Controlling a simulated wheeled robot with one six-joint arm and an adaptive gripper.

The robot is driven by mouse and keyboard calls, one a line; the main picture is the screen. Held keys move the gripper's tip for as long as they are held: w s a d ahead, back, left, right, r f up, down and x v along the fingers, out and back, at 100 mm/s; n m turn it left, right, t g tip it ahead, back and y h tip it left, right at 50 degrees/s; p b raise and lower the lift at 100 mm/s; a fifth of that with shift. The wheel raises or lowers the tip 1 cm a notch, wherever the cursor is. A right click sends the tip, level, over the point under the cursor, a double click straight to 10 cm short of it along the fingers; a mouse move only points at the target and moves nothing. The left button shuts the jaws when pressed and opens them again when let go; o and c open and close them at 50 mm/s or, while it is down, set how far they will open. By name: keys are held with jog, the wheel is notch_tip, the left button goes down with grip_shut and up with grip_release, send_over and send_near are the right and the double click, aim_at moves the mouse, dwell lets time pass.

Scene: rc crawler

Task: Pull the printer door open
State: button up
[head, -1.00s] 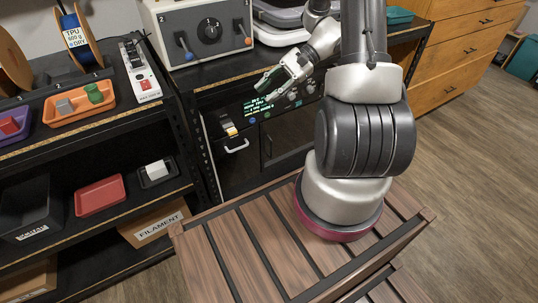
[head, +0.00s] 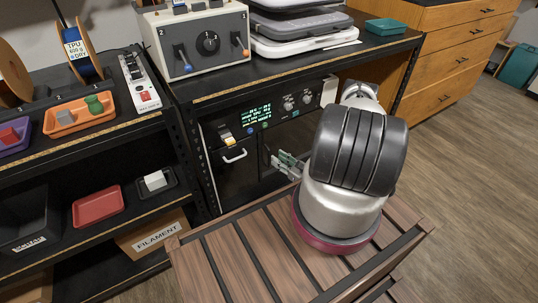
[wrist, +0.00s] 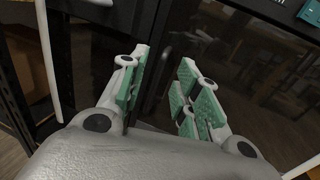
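The printer (head: 212,130) is a dark cabinet on the lower shelf, with a lit green display and knobs along its top. Its dark glossy door (head: 300,133) is at the right, partly hidden by my arm, and looks shut. To its left is a dark panel with a white handle (head: 235,156). My gripper (head: 285,160) is low in front of the door's left side. In the wrist view my gripper (wrist: 163,90) is open, its green-padded fingers apart. A dark upright bar or edge shows between and beyond them; I cannot tell whether they touch it.
A slatted wooden crate (head: 225,265) stands in front of the printer, below my arm. A control box (head: 196,40) and stacked grey cases (head: 300,28) sit on the shelf above. A rack with trays is at left. Wooden floor (head: 475,190) is clear at right.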

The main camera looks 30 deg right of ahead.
jog(key=f, duration=0.2)
jog(key=h, duration=0.1)
send_over(269, 165)
jog(key=shift+w+d+r+m, duration=0.15)
jog(key=shift+w+m, duration=0.1)
jog(key=shift+m, duration=0.15)
grip_shut()
